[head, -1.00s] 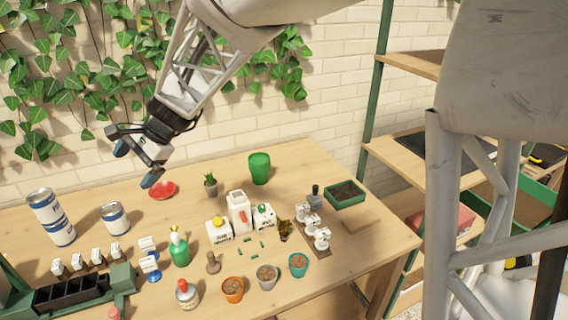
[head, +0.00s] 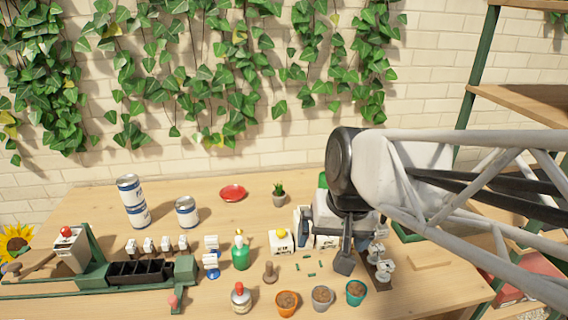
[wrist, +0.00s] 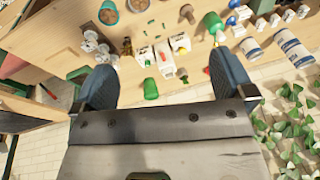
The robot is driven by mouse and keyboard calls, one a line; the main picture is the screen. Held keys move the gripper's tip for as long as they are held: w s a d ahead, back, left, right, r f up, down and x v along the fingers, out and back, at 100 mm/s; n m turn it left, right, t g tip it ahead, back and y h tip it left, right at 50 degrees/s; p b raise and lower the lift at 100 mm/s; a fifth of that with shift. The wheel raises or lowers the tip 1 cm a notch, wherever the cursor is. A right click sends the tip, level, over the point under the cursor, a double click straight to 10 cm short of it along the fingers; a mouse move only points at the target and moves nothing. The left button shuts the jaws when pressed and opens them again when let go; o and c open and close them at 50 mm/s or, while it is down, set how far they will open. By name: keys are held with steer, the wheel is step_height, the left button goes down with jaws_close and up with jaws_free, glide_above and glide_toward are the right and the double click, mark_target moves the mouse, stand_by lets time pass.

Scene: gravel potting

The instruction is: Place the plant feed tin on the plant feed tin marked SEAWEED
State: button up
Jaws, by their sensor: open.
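Two white-and-blue plant feed tins stand stacked at the left back of the bench in the head view, the upper tin (head: 129,186) on the lower tin (head: 138,215). A single similar tin (head: 187,212) stands upright just right of them. Their labels are too small to read, so I cannot tell which is SEAWEED. My gripper (head: 324,246) is open and empty above the right part of the bench, well right of the tins. In the wrist view my gripper (wrist: 163,76) shows both fingers apart, with the single tin (wrist: 251,48) and the stack (wrist: 293,47) at upper right.
A red saucer (head: 233,192) and small cactus (head: 279,195) stand behind the middle. A green bottle (head: 240,253), white boxes (head: 281,242) and several pots (head: 287,302) lie between or near my gripper. A black-celled green tray (head: 140,272) is front left. Bench around the single tin is fairly clear.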

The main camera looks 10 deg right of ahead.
steer(key=shift+n+h, duration=0.7)
steer(key=shift+h, duration=0.1)
steer(key=s+d, duration=0.1)
steer(key=s+d+f, duration=0.1)
steer(key=s, duration=0.1)
steer(key=s+d, duration=0.1)
steer(key=s, duration=0.1)
steer(key=shift+d+f, duration=0.1)
steer(key=shift+f, duration=0.05)
